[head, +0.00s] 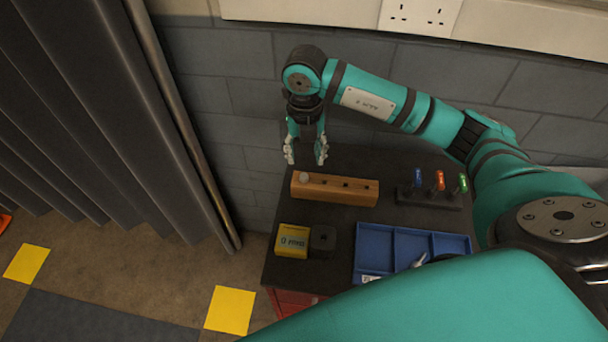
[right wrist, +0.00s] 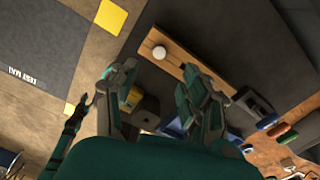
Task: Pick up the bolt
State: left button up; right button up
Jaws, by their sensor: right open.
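A wooden block (head: 345,190) with a row of holes lies across the back of the dark cabinet top. A pale round head, seemingly the bolt (head: 304,177), sits at the block's left end; its shank is hidden. It also shows as a whitish disc in the right wrist view (right wrist: 159,52), on the wooden block (right wrist: 190,75). My right gripper (head: 305,152) points down, open and empty, just behind and above the block's left end, apart from the bolt. It also shows in the right wrist view (right wrist: 163,88).
A yellow box (head: 292,241) and a dark block (head: 322,238) stand at the front left. A blue divided tray (head: 400,236) is to their right. A rack (head: 430,200) with blue, orange and green handles stands right of the wooden block. A grey brick wall (head: 230,97) rises behind.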

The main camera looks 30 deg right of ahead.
aim_at(304, 176)
notch_tip(304, 176, down, 3)
jog(key=shift+r, duration=0.1)
notch_tip(304, 176, down, 4)
jog(key=shift+f+p, duration=0.1)
jog(key=shift+p, duration=1)
jog(key=shift+w+f, duration=0.1)
jog(key=shift+f, duration=0.45)
grip_shut()
